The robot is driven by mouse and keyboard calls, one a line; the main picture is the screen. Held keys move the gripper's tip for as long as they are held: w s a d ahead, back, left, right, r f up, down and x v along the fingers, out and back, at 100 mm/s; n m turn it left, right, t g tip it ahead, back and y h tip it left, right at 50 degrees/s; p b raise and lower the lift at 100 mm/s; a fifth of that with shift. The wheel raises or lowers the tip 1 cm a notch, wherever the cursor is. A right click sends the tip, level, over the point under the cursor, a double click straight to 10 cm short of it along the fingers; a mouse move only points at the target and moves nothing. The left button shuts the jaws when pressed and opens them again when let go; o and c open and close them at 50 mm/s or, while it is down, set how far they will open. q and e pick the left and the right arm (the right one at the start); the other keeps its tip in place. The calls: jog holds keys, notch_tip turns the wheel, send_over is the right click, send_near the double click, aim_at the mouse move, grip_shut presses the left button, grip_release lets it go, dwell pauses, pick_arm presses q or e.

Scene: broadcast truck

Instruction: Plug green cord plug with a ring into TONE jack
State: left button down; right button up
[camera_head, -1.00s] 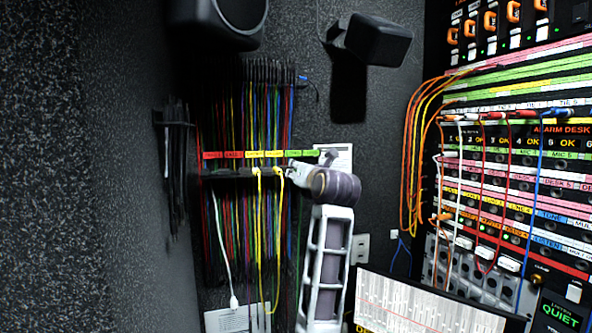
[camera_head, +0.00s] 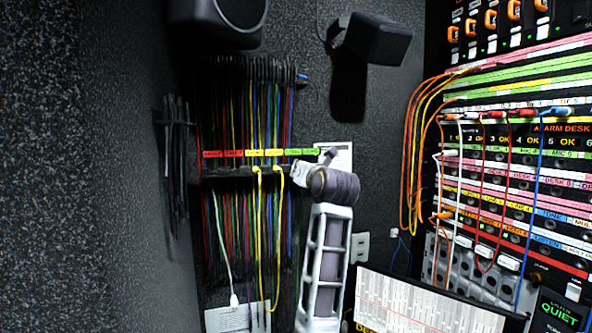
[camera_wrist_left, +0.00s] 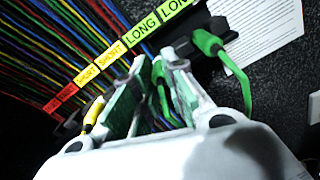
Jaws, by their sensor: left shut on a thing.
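My left gripper (camera_wrist_left: 158,92) is at the right end of the cord rack, just below the green LONG labels (camera_wrist_left: 140,30). It is shut on a green cord (camera_wrist_left: 160,82), which shows between its fingers. A second green cord plug (camera_wrist_left: 208,43) hangs on the rack, right of the fingers. I cannot make out a ring on either. In the head view my left gripper (camera_head: 303,174) partly hides the rack's right end. The blue TONE label (camera_head: 549,214) is on the patch panel at the right; its jack is too small to make out clearly. My right gripper is not in view.
Yellow cords (camera_head: 260,220) and a white cord (camera_head: 222,250) hang from the rack. The patch panel (camera_head: 510,180) carries orange, red, white and blue cords hanging across its front. A screen (camera_head: 430,305) stands below it. A dark lamp-like box (camera_head: 378,40) juts from the wall above.

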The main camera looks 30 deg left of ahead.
pick_arm(q)
jog(key=shift+r+p, duration=0.9)
jog(key=shift+r, duration=0.35)
jog(key=shift+s+d, duration=0.1)
jog(key=shift+d, duration=0.05)
dwell(0.5)
jog(key=v, duration=0.2)
jog(key=shift+s+d+b, duration=0.25)
jog(key=shift+d+b, duration=0.05)
jog(key=shift+b, duration=0.05)
dwell(0.3)
jog(key=shift+a, duration=0.1)
dwell(0.3)
